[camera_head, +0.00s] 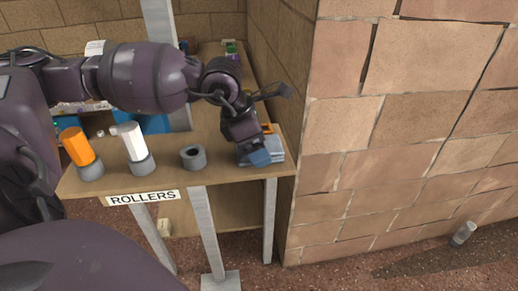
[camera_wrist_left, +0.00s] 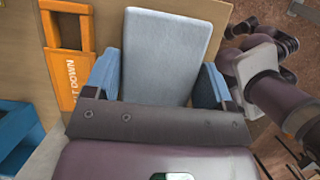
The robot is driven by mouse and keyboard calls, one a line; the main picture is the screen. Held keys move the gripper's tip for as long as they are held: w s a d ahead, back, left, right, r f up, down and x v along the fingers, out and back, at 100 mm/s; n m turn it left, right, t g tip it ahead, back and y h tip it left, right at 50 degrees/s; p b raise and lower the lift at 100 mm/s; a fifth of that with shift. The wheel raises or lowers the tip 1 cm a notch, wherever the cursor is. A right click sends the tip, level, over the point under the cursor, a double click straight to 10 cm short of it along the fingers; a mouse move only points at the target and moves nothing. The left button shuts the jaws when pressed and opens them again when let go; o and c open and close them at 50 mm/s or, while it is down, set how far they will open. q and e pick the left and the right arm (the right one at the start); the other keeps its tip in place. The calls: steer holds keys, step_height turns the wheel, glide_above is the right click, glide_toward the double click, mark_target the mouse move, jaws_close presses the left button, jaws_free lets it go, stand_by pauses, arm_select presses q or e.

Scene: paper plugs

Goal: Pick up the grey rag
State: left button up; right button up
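The grey rag (camera_head: 277,144) lies as a folded, pale blue-grey pad at the right end of the wooden shelf. In the left wrist view the rag (camera_wrist_left: 166,45) fills the gap between the fingers and reaches past their tips. My left gripper (camera_head: 258,154) points down at the rag, with its blue fingers low over it. In the left wrist view my left gripper (camera_wrist_left: 158,82) is open, one finger on each side of the rag. I cannot tell whether the fingers touch it. My right gripper does not show.
An orange tag (camera_wrist_left: 66,60) with lettering lies close beside the rag. A grey ring (camera_head: 193,156), a white roller (camera_head: 134,142) and an orange roller (camera_head: 77,146) stand left along the shelf (camera_head: 225,174). A brick wall (camera_head: 345,150) rises right of the shelf. A blue bin (camera_wrist_left: 18,130) shows lower left.

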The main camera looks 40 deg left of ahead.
arm_select(q)
steer(key=c, duration=0.5)
steer(key=shift+r, duration=0.3)
step_height(320, 180, up, 20)
steer(key=p, duration=0.2)
steer(key=shift+o, duration=1)
steer(key=shift+f, duration=0.15)
steer(key=shift+c, duration=0.5)
